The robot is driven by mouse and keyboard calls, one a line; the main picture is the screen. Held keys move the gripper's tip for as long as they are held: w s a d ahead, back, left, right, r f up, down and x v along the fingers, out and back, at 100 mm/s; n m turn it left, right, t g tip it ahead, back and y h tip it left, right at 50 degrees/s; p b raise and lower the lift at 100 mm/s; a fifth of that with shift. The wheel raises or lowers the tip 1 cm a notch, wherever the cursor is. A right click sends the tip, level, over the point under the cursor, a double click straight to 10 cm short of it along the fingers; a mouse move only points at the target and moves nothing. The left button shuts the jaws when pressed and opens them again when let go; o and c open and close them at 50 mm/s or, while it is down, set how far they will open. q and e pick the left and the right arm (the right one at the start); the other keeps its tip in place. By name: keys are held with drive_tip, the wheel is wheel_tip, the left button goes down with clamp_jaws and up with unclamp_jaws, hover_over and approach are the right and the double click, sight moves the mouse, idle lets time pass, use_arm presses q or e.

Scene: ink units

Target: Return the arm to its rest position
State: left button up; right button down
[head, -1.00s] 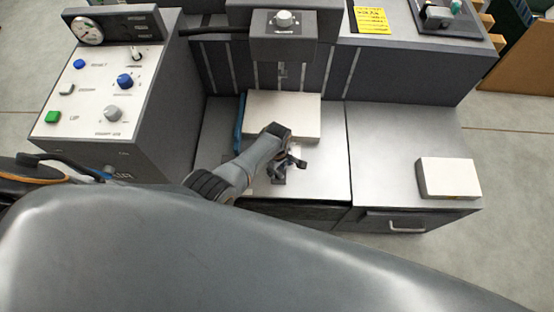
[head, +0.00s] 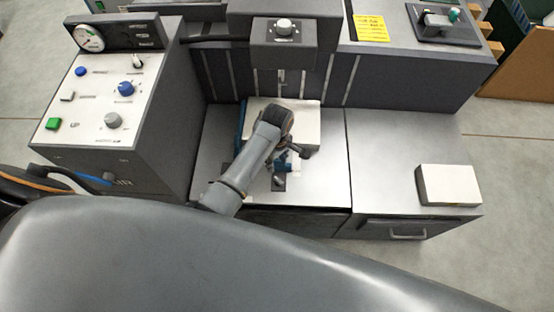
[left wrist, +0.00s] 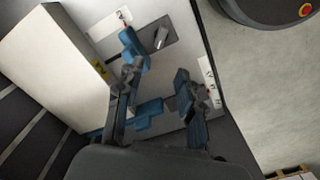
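My left arm reaches over the metal worktop from the lower left in the head view. My left gripper (head: 287,163) is over the worktop, just in front of a white block (head: 308,130), and partly hidden by my wrist. In the left wrist view the two fingers of my left gripper (left wrist: 157,75) stand apart, with nothing visibly held between them. A dark plate with a small metal piece (left wrist: 160,36) lies beyond the fingers. The white block also shows in the left wrist view (left wrist: 50,50), left of the fingers. My right gripper is not in view.
A control panel (head: 95,95) with knobs and buttons stands left of my arm. A press-like head (head: 284,40) overhangs the white block from behind. Another white block (head: 448,184) lies on the right worktop (head: 385,150), which is otherwise clear.

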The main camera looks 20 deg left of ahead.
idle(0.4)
use_arm(q)
drive_tip(key=s+a+r+m+t, duration=0.2)
drive_tip(key=s+a+r+m, duration=0.1)
drive_tip(key=s+r+m, duration=0.6)
drive_tip(key=s+a+r+m+t, duration=0.25)
drive_tip(key=s+r+m, duration=0.3)
drive_tip(key=s, duration=0.55)
wheel_tip(320, 180, down, 25)
drive_tip(key=s+g, duration=0.1)
drive_tip(key=g, duration=0.1)
drive_tip(key=s+a+f, duration=0.2)
drive_tip(key=s+f, duration=0.6)
drive_tip(key=s+a+f+g, duration=0.1)
drive_tip(key=s+f, duration=0.8)
drive_tip(key=shift+s+a, duration=0.25)
drive_tip(key=shift+a, duration=0.1)
drive_tip(key=shift+g, duration=0.25)
